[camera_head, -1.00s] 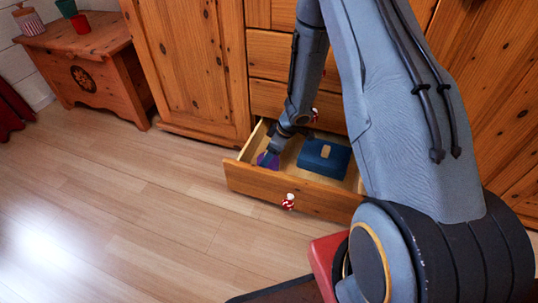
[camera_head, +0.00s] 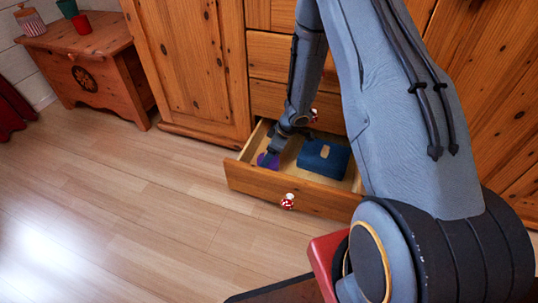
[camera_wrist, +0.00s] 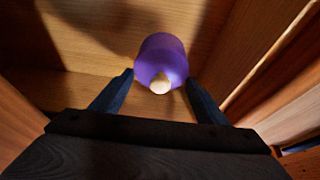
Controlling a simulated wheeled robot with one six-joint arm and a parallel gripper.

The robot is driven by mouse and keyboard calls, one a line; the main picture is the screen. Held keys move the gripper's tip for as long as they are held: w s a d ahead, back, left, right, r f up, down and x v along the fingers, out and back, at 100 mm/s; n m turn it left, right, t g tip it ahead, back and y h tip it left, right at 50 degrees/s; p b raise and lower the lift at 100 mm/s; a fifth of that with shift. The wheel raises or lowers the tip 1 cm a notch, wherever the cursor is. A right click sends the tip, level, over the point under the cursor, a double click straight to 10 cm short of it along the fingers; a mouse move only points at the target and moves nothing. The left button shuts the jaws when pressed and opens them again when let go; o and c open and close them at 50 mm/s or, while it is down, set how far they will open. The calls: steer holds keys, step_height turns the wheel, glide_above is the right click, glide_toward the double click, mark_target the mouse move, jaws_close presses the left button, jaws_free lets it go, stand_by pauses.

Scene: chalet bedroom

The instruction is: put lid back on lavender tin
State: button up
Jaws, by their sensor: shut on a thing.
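A purple round lid or tin with a pale knob (camera_wrist: 161,62) is between my fingers in the wrist view. Its knob faces the camera, and I cannot tell whether a tin body lies beneath the lid. It also shows as a small purple patch (camera_head: 268,160) at the left end of the open drawer (camera_head: 285,193). My gripper (camera_wrist: 159,84) reaches down into the drawer, shut on this purple thing, with one finger on each side. In the head view my gripper (camera_head: 270,153) partly hides it.
A dark blue box or cloth with a tan patch (camera_head: 324,158) lies in the drawer to the right. The drawer's walls stand close around my gripper. A wooden chest (camera_head: 90,65) stands at the far left. The floor (camera_head: 120,210) in front is clear.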

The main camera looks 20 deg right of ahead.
steer(key=o, duration=1.5)
steer(key=shift+c, duration=0.2)
steer(key=shift+r+p, duration=3.5)
steer(key=shift+p, duration=0.95)
jaws_close()
steer(key=shift+w, duration=0.1)
steer(key=shift+f, duration=0.15)
steer(key=shift+f+b, duration=0.3)
steer(key=shift+f, duration=0.05)
